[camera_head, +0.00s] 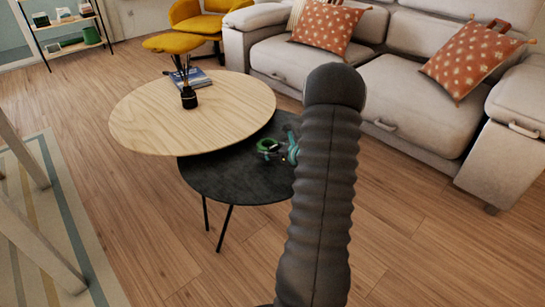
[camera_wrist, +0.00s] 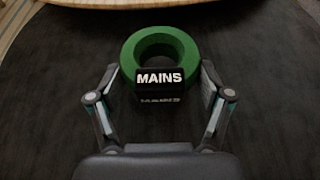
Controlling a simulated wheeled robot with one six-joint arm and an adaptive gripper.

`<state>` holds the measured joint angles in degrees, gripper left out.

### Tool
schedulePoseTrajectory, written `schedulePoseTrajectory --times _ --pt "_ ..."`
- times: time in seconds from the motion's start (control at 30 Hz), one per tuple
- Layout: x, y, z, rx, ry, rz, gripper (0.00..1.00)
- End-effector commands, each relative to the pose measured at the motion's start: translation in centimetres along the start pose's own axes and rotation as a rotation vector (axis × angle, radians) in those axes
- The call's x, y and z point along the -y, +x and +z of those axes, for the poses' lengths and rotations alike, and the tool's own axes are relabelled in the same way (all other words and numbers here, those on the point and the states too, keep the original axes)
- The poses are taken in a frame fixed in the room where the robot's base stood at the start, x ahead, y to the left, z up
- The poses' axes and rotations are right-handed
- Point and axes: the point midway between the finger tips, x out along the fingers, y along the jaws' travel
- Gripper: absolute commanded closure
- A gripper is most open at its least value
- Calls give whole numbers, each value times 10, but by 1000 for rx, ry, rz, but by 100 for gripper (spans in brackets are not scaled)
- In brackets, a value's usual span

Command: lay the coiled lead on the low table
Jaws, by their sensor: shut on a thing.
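The coiled lead is a green ring with a black block lettered "MAINS"; it shows in the wrist view (camera_wrist: 160,48) and, small, in the head view (camera_head: 267,146). My gripper (camera_wrist: 160,82) has its fingers on either side of the block and is shut on the lead. In the head view my gripper (camera_head: 290,150) is partly hidden behind my dark arm. The lead is over the dark round low table (camera_head: 225,180), near its middle. I cannot tell whether it touches the tabletop.
A higher, light wood round table (camera_head: 160,115) overlaps the dark table's back left. It holds a dark reed diffuser (camera_head: 189,97) and books (camera_head: 198,78). A pale sofa (camera_head: 400,95) stands behind, a yellow chair (camera_head: 200,20) at the back. Dark tabletop around the lead looks clear.

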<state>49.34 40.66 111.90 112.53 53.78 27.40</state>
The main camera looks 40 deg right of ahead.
Motion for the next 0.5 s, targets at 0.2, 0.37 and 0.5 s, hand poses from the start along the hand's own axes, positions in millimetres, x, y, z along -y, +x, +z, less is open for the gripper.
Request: schedulePoseTrajectory --times 0.2,0.37,0.5 --pt "0 11 -27 0 1 1 58" --pt "0 11 -27 1 0 0 58" --pt "0 12 -29 0 0 0 58"
